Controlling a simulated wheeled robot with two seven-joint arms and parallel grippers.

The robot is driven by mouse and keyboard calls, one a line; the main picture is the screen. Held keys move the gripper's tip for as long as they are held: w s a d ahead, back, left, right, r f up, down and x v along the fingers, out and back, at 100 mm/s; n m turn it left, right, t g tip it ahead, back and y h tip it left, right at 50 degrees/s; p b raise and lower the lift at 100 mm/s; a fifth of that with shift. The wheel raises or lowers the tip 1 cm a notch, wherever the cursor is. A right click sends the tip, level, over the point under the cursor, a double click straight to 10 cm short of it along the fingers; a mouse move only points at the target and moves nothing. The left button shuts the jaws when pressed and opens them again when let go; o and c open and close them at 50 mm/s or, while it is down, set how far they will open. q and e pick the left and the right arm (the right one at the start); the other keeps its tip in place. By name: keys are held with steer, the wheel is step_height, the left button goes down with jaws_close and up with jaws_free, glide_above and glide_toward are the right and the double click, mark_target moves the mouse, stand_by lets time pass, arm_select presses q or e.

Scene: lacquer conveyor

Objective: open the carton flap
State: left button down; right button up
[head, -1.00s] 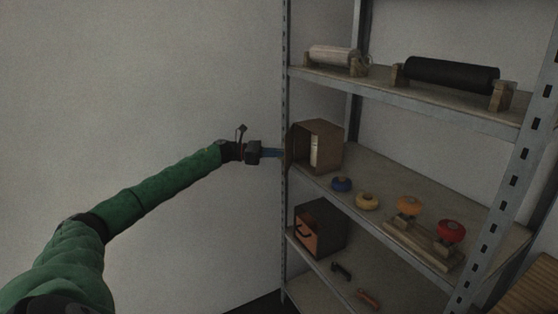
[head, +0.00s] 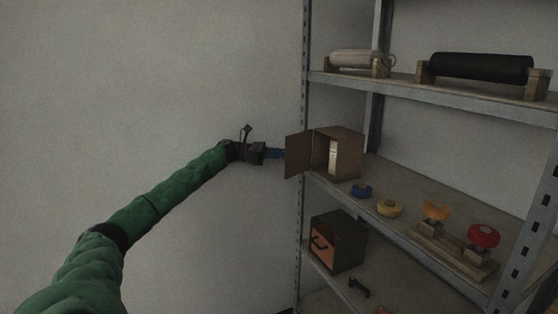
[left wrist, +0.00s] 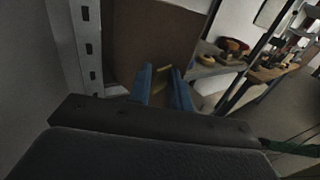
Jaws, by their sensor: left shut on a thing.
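The brown carton (head: 347,153) stands on the middle shelf at its left end, with its front open and a pale upright thing visible inside. Its flap (head: 299,156) stands out to the left, past the shelf post. My left gripper (head: 283,154) is at the flap's outer left edge. In the left wrist view, the blue fingers of my left gripper (left wrist: 163,80) are shut on a small yellowish tab (left wrist: 163,72) of the flap, and the brown board of the flap (left wrist: 153,35) fills the space behind them. My right gripper is not in view.
The metal shelf post (head: 305,100) is close to the flap. A dark box with an orange front (head: 337,242) is below. The wall side at left is clear.

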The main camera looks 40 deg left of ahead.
arm_select(q)
steer(key=shift+w+a+r, duration=0.15)
steer(key=shift+a+r, duration=0.3)
steer(key=shift+r, duration=0.05)
steer(key=c, duration=1.6)
jaws_free()
steer(key=shift+w+d, duration=0.2)
steer(key=shift+c, duration=0.2)
steer(key=shift+o, duration=1.2)
steer(key=shift+w+d+f, duration=0.15)
steer(key=shift+w+d, duration=0.25)
steer(key=shift+s+a+f, duration=0.1)
steer(key=shift+s+a, duration=0.1)
steer(key=shift+c, duration=1.1)
steer(key=shift+b, duration=0.3)
